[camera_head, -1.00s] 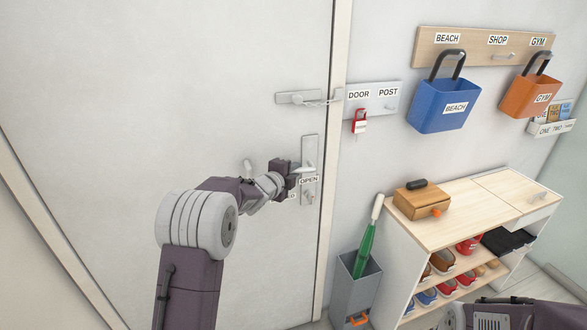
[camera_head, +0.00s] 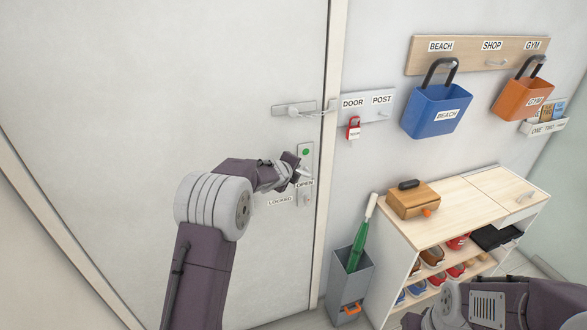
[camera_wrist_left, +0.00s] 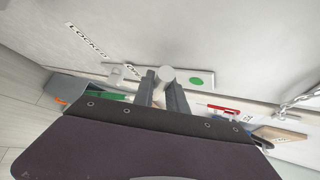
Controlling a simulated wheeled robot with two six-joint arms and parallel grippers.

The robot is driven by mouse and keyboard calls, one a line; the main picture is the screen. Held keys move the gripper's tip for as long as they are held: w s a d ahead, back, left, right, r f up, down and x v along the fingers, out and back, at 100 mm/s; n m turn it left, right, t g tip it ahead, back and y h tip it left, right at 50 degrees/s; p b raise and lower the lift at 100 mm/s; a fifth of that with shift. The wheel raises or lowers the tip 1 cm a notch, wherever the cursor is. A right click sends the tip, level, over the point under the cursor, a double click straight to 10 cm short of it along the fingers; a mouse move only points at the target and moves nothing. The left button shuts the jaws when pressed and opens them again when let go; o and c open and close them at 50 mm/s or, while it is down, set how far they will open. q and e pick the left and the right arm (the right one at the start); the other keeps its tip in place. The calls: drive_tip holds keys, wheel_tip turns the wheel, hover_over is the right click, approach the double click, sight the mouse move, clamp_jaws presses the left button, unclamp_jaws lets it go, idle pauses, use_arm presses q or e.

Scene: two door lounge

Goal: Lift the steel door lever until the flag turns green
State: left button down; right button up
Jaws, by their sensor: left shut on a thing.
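The door plate (camera_head: 305,190) is a narrow metal strip on the pale door (camera_head: 180,90), near its right edge. A round green flag (camera_head: 306,152) shows near its top, and it also shows in the left wrist view (camera_wrist_left: 196,81). My left gripper (camera_head: 294,168) is in front of the plate, just below the flag. It is shut on the steel lever, whose round pale end (camera_wrist_left: 167,74) shows between the fingers in the left wrist view. The fingers hide much of the lever in the head view. My right gripper is out of view.
OPEN and LOCKED labels sit below the gripper. A door chain (camera_head: 308,113) crosses to the frame above the plate. A grey bin (camera_head: 348,283) with a green umbrella (camera_head: 361,240) and a shoe shelf (camera_head: 470,205) stand right.

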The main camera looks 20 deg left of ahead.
use_arm(q)
drive_tip(key=c, duration=1.3)
unclamp_jaws()
drive_tip(key=shift+c, duration=0.2)
drive_tip(key=shift+s+r, duration=0.2)
drive_tip(key=shift+s, duration=0.05)
drive_tip(key=v, duration=0.8)
drive_tip(key=shift+s, duration=0.25)
